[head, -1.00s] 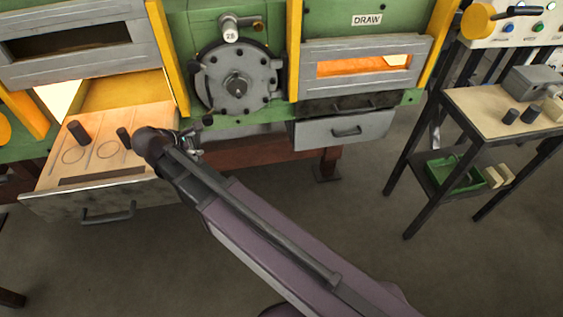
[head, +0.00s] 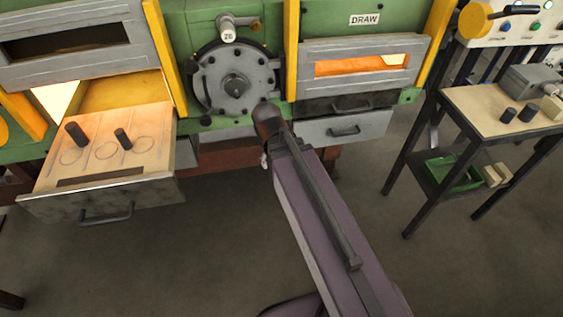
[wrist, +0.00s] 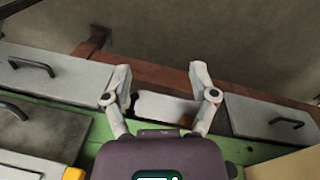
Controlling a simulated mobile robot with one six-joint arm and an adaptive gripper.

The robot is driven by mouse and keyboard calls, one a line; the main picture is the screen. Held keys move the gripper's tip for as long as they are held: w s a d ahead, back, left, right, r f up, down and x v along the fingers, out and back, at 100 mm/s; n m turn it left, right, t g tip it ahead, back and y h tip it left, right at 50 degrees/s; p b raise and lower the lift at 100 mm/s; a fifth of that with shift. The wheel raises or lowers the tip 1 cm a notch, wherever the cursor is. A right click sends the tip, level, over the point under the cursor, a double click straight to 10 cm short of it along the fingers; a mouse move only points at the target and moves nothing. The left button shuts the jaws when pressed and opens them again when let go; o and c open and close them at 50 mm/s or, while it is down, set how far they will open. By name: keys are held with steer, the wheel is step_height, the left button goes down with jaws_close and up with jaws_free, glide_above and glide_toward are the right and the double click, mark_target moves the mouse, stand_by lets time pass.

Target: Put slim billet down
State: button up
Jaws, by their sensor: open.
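Two dark billets stand on the pulled-out drawer (head: 150,188) at the left in the head view. The thicker-looking left billet (head: 76,134) stands near a marked ring. The slimmer billet (head: 123,139) stands upright to its right. My gripper is hidden behind my arm in the head view, to the right of the drawer and below the round door. In the wrist view my gripper (wrist: 164,85) is open, with nothing between its fingers.
The furnace front carries a round bolted door (head: 236,84) and a glowing slot (head: 360,64). A shut grey drawer (head: 344,127) is below that slot. A side table (head: 500,100) at the right holds two dark cylinders and a grey box. Floor in front is clear.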

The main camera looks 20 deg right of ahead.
steer(key=shift+s+d+m+y, duration=0.5)
steer(key=shift+s+d+m, duration=0.4)
steer(key=shift+m, duration=0.2)
steer(key=shift+w, duration=0.1)
steer(key=shift+c, duration=1.2)
